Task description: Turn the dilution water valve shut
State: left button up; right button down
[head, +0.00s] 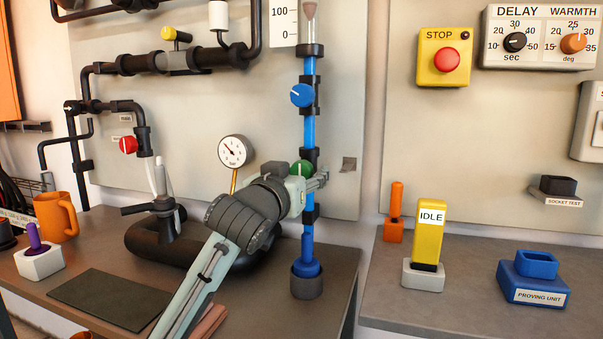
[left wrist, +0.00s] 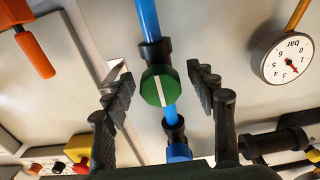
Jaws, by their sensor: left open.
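A green valve knob (head: 301,168) with a white stripe sits on the upright blue pipe (head: 309,127). In the left wrist view the green knob (left wrist: 158,86) lies between my left gripper's fingers, with a gap on each side, and its stripe runs roughly along the pipe. My left gripper (head: 312,182) is open at the green knob and partly hides it in the head view. A blue valve knob (head: 302,95) sits higher on the same pipe. I cannot read a label naming the dilution water valve. My right gripper is not in view.
A pressure gauge (head: 235,151) stands left of the pipe. A red knob (head: 128,145) and a yellow-handled valve (head: 176,35) are on black piping further left. A grey bracket (head: 348,164) is right of the pipe. The yellow stop box (head: 444,57) is on the right panel.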

pick_arm(q)
jog(key=c, duration=1.2)
jog(key=shift+o, duration=0.2)
jog(key=shift+m, duration=2.3)
jog(key=m, duration=0.4)
jog(key=shift+a+m, duration=0.1)
jog(key=shift+m, duration=0.2)
jog(key=m, duration=0.4)
jog(key=shift+r, duration=0.1)
jog(key=m, duration=0.4)
jog(key=shift+m, duration=0.3)
jog(key=o, duration=1.2)
jog(key=shift+c, duration=0.2)
jog(key=v, duration=1.2)
